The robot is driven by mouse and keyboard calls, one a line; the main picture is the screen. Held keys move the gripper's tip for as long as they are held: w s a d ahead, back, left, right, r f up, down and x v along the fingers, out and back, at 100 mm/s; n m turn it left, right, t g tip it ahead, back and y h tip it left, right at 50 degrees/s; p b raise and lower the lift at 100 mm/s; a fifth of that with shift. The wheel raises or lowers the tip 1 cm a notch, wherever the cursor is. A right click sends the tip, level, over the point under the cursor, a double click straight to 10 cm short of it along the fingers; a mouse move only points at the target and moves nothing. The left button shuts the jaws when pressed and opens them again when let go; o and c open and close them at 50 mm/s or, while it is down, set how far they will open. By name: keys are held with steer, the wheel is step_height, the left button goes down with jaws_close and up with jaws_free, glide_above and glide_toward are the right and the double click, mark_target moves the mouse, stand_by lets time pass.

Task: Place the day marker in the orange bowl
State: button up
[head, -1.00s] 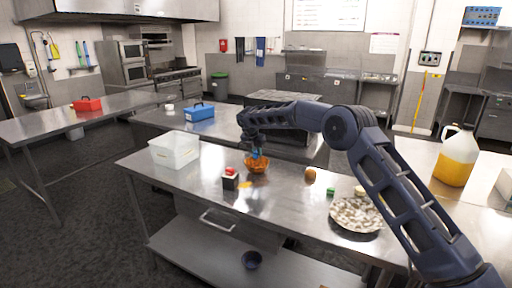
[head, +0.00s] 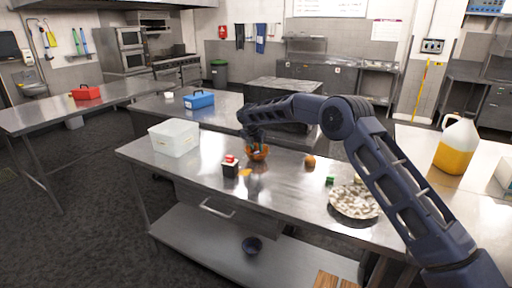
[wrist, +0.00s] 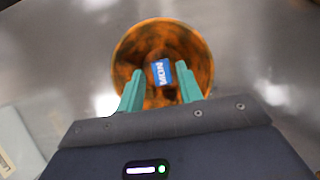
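The orange bowl (head: 257,154) stands on the steel table in the middle of the head view. It also fills the upper middle of the wrist view (wrist: 203,52). The day marker (wrist: 160,72), a small blue and white piece reading "MON", appears inside the bowl in the wrist view. My gripper (wrist: 161,82) is over the bowl with its two teal fingers apart. The marker shows in the gap beyond the fingertips, with clear space on both sides. In the head view my wrist hides part of the bowl, and I cannot make out the marker.
A clear plastic bin (head: 174,138) stands left on the table. A dark block with a red top (head: 230,167) is close to the bowl. An orange-brown round item (head: 310,161), a green piece (head: 330,181) and a plate of pale pieces (head: 355,201) lie to the right.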

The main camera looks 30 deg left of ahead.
mark_target(256, 153)
steer(key=shift+o, duration=0.9)
step_height(256, 153, up, 7)
stand_by(0.4)
